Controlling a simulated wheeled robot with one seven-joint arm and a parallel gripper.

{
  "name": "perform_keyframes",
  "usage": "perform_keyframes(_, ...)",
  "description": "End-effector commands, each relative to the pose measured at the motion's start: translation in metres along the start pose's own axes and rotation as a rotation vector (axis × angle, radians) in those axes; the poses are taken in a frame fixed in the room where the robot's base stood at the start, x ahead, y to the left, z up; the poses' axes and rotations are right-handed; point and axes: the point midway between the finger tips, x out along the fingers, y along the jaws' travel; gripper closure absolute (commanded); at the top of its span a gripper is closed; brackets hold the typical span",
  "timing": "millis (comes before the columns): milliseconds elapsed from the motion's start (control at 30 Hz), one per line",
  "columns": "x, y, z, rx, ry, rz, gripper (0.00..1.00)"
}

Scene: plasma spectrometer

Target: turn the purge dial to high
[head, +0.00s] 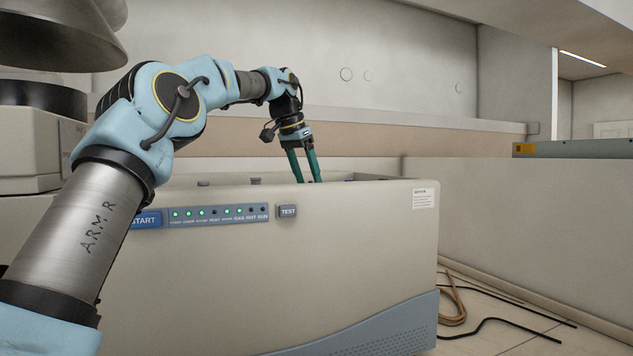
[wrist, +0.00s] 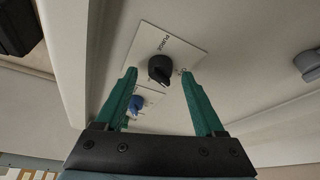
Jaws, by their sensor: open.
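The purge dial (wrist: 160,68) is a black knob on a white label plate (wrist: 188,50) with "PURGE" on it, in the wrist view. Its setting is too small to read. My gripper (wrist: 158,74) has two green fingers, spread apart, and the dial shows between their tips. I cannot tell whether either finger touches it. In the head view my gripper (head: 308,180) points down over the top of the spectrometer (head: 330,235), with its fingertips partly behind the front edge. The dial is hidden in that view.
A blue knob (wrist: 136,103) on its own label sits close to the purge dial, near the left finger. A grey knob or handle (wrist: 308,65) is at the right of the wrist view. The spectrometer's front has a TEST button (head: 287,211) and several lit green lamps.

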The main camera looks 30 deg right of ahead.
Motion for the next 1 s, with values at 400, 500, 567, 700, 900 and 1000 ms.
perform_keyframes(400,0.0107,-0.0077,0.0001,-0.001,0.001,-0.001,0.29)
perform_keyframes(500,0.0107,-0.0077,0.0002,-0.001,0.0,-0.001,0.38)
perform_keyframes(567,0.0107,-0.0076,0.0002,-0.001,0.0,-0.001,0.45)
perform_keyframes(700,0.0107,-0.0076,0.0002,-0.001,0.0,-0.001,0.61)
perform_keyframes(900,0.0107,-0.0075,0.0002,-0.001,0.0,-0.001,0.83)
perform_keyframes(1000,0.0106,-0.0074,0.0002,-0.001,0.0,-0.001,0.94)
